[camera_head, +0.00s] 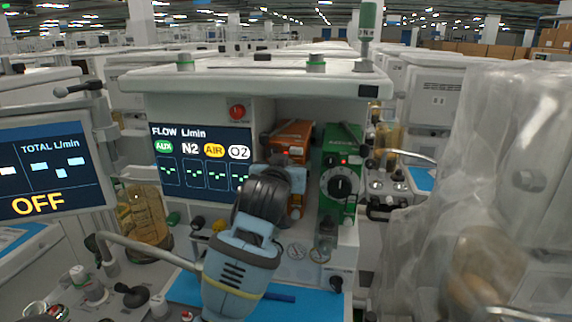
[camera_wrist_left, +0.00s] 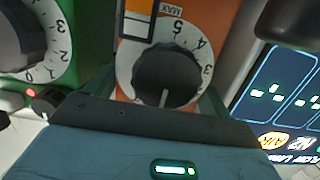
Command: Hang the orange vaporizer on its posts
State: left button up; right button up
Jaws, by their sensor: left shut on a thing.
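The orange vaporizer (camera_head: 295,132) is upright in the bay of the anaesthesia machine, just left of the green vaporizer (camera_head: 342,172). My left gripper (camera_head: 287,180) is shut on the orange vaporizer at its front and covers much of its lower part. In the left wrist view, the orange body (camera_wrist_left: 222,20) and its white-ringed black dial (camera_wrist_left: 167,75) sit between the fingers (camera_wrist_left: 158,95). The green vaporizer (camera_wrist_left: 85,50) is close beside it there. The posts are hidden, so I cannot tell whether the orange vaporizer rests on them. My right gripper is not in view.
The flow screen (camera_head: 200,160) is close left of the orange vaporizer. The machine's top shelf (camera_head: 255,78) overhangs the bay. A plastic-wrapped stack (camera_head: 500,190) stands at right.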

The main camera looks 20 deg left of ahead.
pick_arm(q)
jog(key=shift+r, duration=0.15)
jog(key=o, duration=1.8)
jog(key=shift+f, duration=0.2)
jog(key=v, duration=0.6)
jog(key=shift+s+d+r, duration=0.1)
jog(key=shift+s, duration=0.25)
jog(key=shift+s+d+r, duration=0.1)
jog(key=shift+s+d, duration=0.15)
jog(key=shift+s, duration=0.35)
jog(key=shift+d, duration=0.1)
